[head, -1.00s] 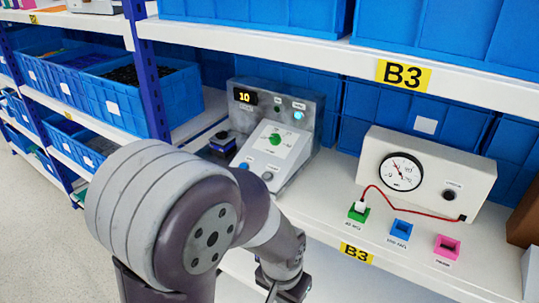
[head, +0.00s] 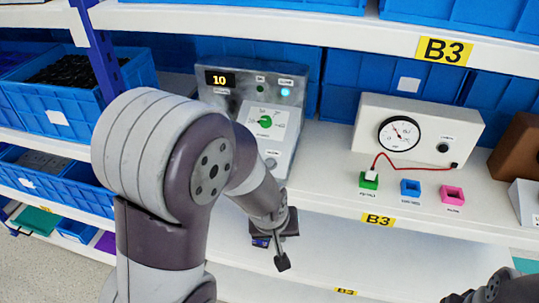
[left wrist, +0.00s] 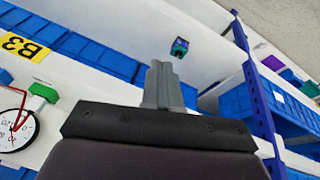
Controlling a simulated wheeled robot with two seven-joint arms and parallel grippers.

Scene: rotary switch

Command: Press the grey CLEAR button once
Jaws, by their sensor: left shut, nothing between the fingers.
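The control box (head: 291,147) stands on the white shelf, with a sloped white panel and a green knob (head: 265,121). Its display (head: 219,79) reads 10. A small grey button (head: 271,162), likely CLEAR, shows low on the panel just past my left arm; its label is too small to read. The blue button beside it is hidden by my arm. My left gripper (head: 282,262) is shut and empty, pointing down in front of the shelf edge, below and apart from the button. Its closed fingers show in the left wrist view (left wrist: 163,85). Part of my right arm shows at bottom right.
A gauge box (head: 417,128) stands right of the control box, with a red wire plugged into a green socket (head: 369,181). Blue (head: 410,188) and pink (head: 452,196) sockets sit beside it. Blue bins (head: 60,95) fill the shelves at left. The shelf above overhangs the rear.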

